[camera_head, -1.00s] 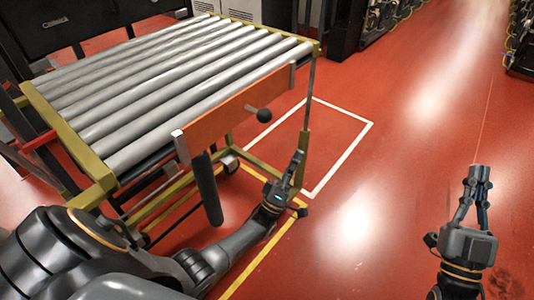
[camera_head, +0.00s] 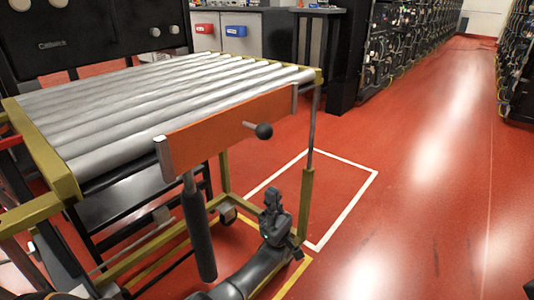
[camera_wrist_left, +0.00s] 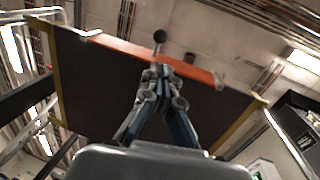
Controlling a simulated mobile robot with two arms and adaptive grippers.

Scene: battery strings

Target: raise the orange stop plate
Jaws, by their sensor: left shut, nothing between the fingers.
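The orange stop plate (camera_head: 225,124) runs along the near end of the roller table (camera_head: 50,160). A dark round knob (camera_head: 264,131) sticks out from its face near the right end. My left gripper (camera_head: 272,192) is below the knob, in front of the table frame, fingers pointing up. It is shut and empty, apart from the plate in the head view. In the left wrist view the closed fingertips (camera_wrist_left: 161,72) overlap the orange plate (camera_wrist_left: 195,73), below the knob (camera_wrist_left: 159,36); contact cannot be told there. My right gripper is not in view.
A dark cylinder (camera_head: 198,235) hangs under the plate's left part, left of my gripper. A yellow-green table leg (camera_head: 305,205) stands just right of it. The red floor to the right is open; battery racks (camera_head: 400,50) line the back.

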